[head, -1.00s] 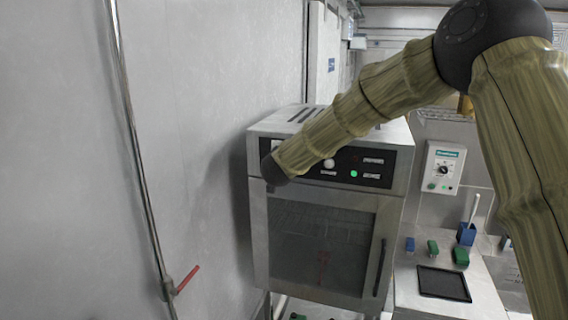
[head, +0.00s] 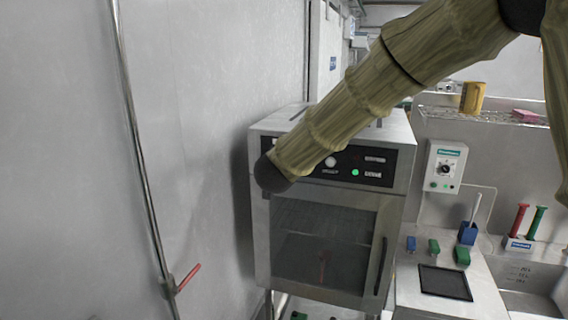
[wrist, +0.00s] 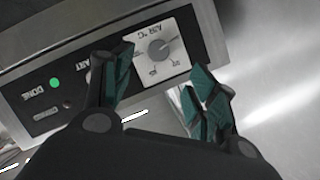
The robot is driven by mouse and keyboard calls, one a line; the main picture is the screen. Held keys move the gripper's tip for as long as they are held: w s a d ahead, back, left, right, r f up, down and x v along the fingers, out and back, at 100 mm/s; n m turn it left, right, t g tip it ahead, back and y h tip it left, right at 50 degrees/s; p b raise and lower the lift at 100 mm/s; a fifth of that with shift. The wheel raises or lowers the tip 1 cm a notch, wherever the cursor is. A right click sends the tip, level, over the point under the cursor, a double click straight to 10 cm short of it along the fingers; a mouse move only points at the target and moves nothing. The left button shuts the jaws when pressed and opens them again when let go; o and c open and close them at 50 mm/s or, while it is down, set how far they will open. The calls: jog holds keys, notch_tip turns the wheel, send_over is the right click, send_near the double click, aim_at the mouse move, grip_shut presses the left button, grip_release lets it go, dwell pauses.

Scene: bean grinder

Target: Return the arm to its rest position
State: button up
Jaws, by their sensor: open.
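My gripper (wrist: 160,98) shows in the wrist view with its two teal-padded fingers apart and nothing between them. Beyond the fingers is the oven's control panel (wrist: 196,17) with a white dial plate and grey knob (wrist: 159,49) and a lit green lamp (wrist: 55,84). Contact with the panel cannot be told. In the head view my arm crosses in front of the steel oven (head: 400,165), whose door is shut and whose green lamp is lit. The arm hides part of the oven's panel, and my gripper's fingers are not visible there.
A wall pipe with a red lever (head: 188,278) runs along the left wall.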

jog(key=shift+s+r, duration=0.1)
jog(key=shift+s, duration=0.3)
jog(key=s+d+f+n+g+b, duration=0.25)
jog(key=s+d+f, duration=0.2)
jog(key=f, duration=1.15)
jog(key=s+d+f+n+g+b, duration=0.1)
jog(key=s+d+f+g+b, duration=0.35)
jog(key=f, duration=1.15)
jog(key=s+d+f+n+t+b, duration=0.1)
jog(key=s+d+f, duration=0.4)
jog(key=f, duration=1.2)
jog(key=s+d+f+n+g+y+b, duration=0.1)
jog(key=s+d+f+n+g+b, duration=0.2)
jog(key=s+f, duration=1.4)
jog(key=s+d+f+g+b, duration=0.2)
jog(key=s+d+f, duration=0.1)
jog(key=s, duration=0.9)
jog(key=s+d+f+g+b, duration=0.1)
jog(key=s+d+f+g, duration=0.2)
jog(key=s, duration=0.9)
notch_tip(320, 180, down, 3)
jog(key=shift+s+d+r+n+b, duration=0.1)
jog(key=shift+s+d+n+b, duration=0.1)
jog(key=shift+n+b, duration=0.25)
jog(key=shift+w, duration=0.1)
